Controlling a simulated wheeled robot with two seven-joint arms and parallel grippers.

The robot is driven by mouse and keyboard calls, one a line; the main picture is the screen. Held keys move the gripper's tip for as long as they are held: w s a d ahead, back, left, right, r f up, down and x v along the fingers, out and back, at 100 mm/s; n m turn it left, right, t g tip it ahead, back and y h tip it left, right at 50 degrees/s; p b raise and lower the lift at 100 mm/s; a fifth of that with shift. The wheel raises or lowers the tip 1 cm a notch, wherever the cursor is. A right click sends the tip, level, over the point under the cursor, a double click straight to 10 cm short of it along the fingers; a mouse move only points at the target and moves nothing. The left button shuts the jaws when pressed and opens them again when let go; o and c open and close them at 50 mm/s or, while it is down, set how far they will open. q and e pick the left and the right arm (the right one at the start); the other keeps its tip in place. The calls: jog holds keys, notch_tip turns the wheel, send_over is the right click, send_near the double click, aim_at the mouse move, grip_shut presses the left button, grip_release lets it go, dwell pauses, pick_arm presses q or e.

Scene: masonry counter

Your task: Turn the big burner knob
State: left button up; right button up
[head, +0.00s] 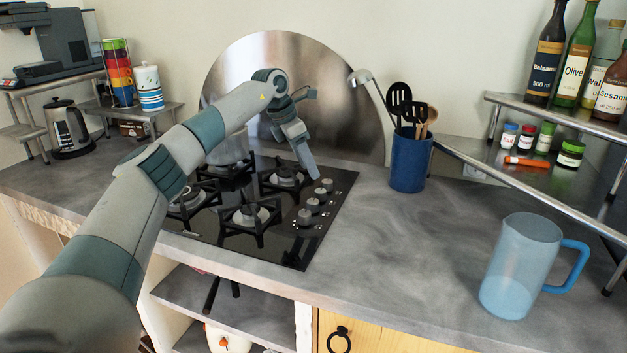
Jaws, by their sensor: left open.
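The black gas cooktop (275,250) is set in the grey counter. A row of several grey burner knobs (312,204) runs along its right side. They look similar in size, and I cannot tell for sure which is the big one. My left gripper (312,174) reaches over the cooktop from the left and points down, with its fingertips just behind and left of the rearmost knob (327,184). It is open and holds nothing that I can see. Its fingers overlap in this view, so the gap is hidden. My right gripper is out of view.
A grey pot (229,150) stands on a back burner, partly behind my arm. A blue utensil crock (409,163) stands right of the cooktop. A blue jug (520,265) stands at the right. The counter between cooktop and jug is clear. A metal shelf (480,165) holds jars.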

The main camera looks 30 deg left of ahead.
pick_arm(q)
jog(key=v, duration=0.8)
jog(key=shift+r+b, duration=0.3)
jog(key=shift+r, duration=0.05)
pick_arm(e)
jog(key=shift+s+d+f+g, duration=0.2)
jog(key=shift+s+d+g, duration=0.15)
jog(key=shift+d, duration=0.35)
pick_arm(q)
jog(key=shift+a, duration=0.1)
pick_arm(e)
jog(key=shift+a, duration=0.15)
